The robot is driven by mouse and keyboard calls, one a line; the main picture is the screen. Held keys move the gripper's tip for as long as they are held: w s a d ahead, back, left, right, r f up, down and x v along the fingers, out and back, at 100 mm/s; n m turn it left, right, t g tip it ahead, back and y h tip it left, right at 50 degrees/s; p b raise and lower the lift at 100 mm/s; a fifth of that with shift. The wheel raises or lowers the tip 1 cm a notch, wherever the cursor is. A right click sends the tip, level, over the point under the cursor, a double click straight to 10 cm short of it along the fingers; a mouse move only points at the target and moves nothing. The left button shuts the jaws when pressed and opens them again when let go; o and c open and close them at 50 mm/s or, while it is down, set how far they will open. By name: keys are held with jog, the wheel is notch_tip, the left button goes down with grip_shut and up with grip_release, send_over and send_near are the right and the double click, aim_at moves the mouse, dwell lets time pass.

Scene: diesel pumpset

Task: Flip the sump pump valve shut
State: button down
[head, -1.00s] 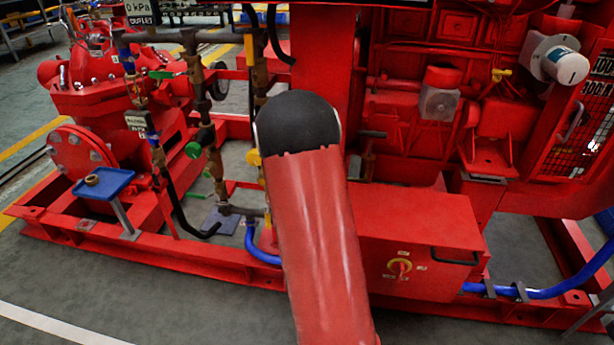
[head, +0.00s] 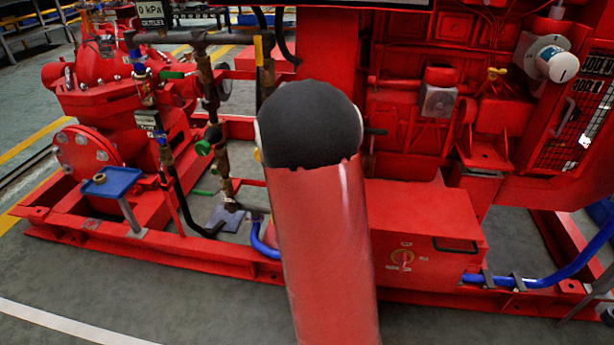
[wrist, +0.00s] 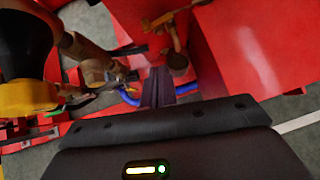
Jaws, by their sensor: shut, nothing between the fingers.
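My gripper (wrist: 170,85) shows in the wrist view as dark, closed fingers in front of the wide dark hand; it holds nothing. Just beyond the fingertips is a brownish pipe fitting (wrist: 178,62), with an orange-yellow lever (wrist: 163,19) above it, apparently a valve handle. I see no clear contact between fingers and lever. No label identifies the sump pump valve, so I cannot confirm this is it. In the head view my raised arm covers that area and hides my gripper; only a sliver of a yellow part (head: 258,155) shows beside the arm.
Brass pipework with a green knob (head: 203,148) stands left of my arm. The red base frame (head: 150,250) runs along the front. A large yellow-and-black part (wrist: 28,95) is close at wrist-view left. Grey floor in front is clear.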

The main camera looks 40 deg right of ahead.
jog(key=shift+v, duration=1.25)
